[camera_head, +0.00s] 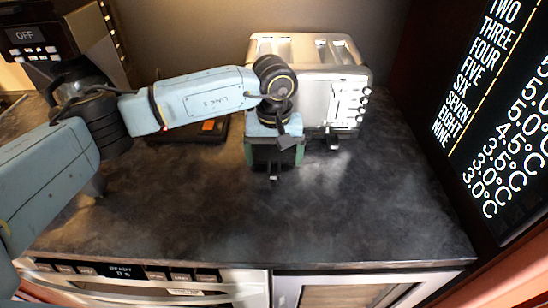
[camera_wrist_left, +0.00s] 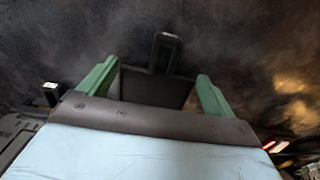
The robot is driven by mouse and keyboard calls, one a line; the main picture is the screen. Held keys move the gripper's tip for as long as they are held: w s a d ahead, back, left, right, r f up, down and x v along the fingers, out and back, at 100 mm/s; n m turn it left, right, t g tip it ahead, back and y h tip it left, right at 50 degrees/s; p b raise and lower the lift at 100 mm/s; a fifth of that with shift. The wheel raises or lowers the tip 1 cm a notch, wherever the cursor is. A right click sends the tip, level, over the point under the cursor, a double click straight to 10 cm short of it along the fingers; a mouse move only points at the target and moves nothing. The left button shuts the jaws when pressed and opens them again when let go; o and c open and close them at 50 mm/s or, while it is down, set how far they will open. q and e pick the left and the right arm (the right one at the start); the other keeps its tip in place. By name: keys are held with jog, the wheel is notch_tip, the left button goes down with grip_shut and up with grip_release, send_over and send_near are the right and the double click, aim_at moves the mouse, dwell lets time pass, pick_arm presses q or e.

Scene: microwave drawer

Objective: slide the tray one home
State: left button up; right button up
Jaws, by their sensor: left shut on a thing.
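A dark tray (camera_wrist_left: 150,88) with a small loop handle (camera_wrist_left: 165,52) shows between the green fingers in the left wrist view. I take it for tray one. My left gripper (camera_head: 275,157) is shut on it, with a finger along each side, in front of the left half of the silver toaster (camera_head: 300,48). In the head view the handle (camera_head: 274,177) points toward the counter's front edge. The tray's rear, and how far it is inside the toaster, are hidden by my gripper and wrist. My right gripper is not in view.
A second small dark handle (camera_head: 333,144) sticks out low at the toaster's right half. A coffee machine (camera_head: 55,35) stands at the back left. A dark flat device (camera_head: 205,128) lies behind my forearm. The front counter (camera_head: 330,215) is clear. A lettered board (camera_head: 505,95) stands right.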

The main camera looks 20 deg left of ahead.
aim_at(275, 155)
pick_arm(q)
jog(key=shift+w, duration=0.15)
jog(key=shift+w+a+f+b, duration=0.1)
jog(key=shift+w+a+b, duration=0.1)
jog(key=shift+w+b, duration=0.5)
jog(key=shift+w+a+b, duration=0.2)
jog(key=shift+w+b, duration=0.35)
jog(key=shift+w, duration=0.2)
jog(key=shift+w+a+b, duration=0.15)
jog(key=shift+w+b, duration=0.15)
jog(key=shift+w, duration=0.05)
jog(key=o, duration=1.2)
jog(key=shift+o, duration=0.2)
jog(key=shift+s+r, duration=0.1)
jog(key=shift+r, duration=0.1)
jog(key=shift+s+a+r+p, duration=0.1)
jog(key=shift+s+a+p, duration=0.05)
jog(key=shift+s+p, duration=0.25)
jog(key=shift+s, duration=0.5)
